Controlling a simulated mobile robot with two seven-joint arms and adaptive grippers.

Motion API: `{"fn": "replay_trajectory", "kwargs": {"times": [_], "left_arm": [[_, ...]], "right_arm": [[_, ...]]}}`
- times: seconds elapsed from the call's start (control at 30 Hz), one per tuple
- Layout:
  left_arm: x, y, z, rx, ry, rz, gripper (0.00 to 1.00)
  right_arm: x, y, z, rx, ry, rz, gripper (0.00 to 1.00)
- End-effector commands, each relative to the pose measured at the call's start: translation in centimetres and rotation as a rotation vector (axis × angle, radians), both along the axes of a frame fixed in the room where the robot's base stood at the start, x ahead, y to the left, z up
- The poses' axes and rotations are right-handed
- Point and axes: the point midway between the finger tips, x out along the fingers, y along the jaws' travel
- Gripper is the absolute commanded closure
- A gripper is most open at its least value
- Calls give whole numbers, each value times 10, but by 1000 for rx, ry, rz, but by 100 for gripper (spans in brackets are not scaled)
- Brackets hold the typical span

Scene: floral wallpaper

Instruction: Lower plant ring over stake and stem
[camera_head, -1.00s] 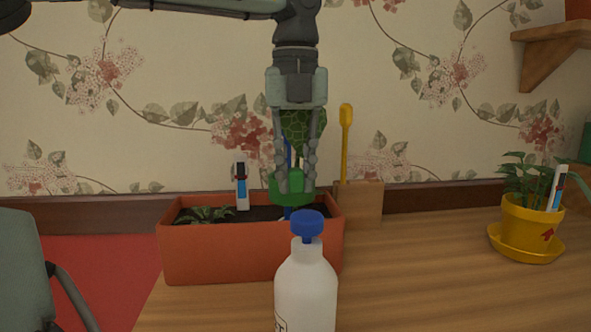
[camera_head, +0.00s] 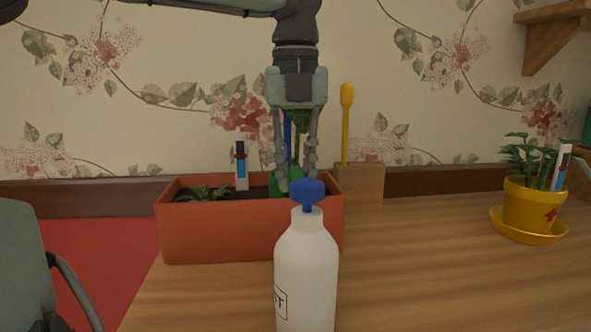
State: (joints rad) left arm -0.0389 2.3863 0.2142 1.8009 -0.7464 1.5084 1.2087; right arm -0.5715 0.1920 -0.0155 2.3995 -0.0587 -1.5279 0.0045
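My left gripper (camera_head: 296,180) points straight down over the right part of an orange planter (camera_head: 215,233). Its fingers are around the green plant ring (camera_head: 287,186) and look closed on it. The ring sits low at the planter's rim level. A blue stake (camera_head: 288,132) and a green stem (camera_head: 300,128) rise between the fingers, above the ring. The leaf top is mostly hidden behind the gripper palm. The bottle's cap covers the ring's lower right, so I cannot see whether it encloses both. My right gripper is out of view.
A white bottle (camera_head: 305,270) with a blue cap stands in front of the planter. A blue-white label (camera_head: 241,165) and a small plant (camera_head: 205,193) are in the planter. A yellow tool (camera_head: 345,125) stands in a wooden block (camera_head: 360,185). A yellow pot (camera_head: 533,205) is at right.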

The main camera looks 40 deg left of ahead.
Motion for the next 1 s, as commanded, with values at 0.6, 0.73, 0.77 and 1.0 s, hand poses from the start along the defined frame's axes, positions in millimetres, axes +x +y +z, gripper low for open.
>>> {"fn": "replay_trajectory", "kwargs": {"times": [0.6,0.73,0.77,1.0], "left_arm": [[0,0,-1,0,0,0,56],[0,0,-1,1,1,0,56],[0,0,-1,0,0,0,56],[1,0,21,2,-3,1,56]], "right_arm": [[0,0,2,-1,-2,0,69],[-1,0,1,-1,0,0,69],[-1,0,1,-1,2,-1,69],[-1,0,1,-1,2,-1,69]]}}
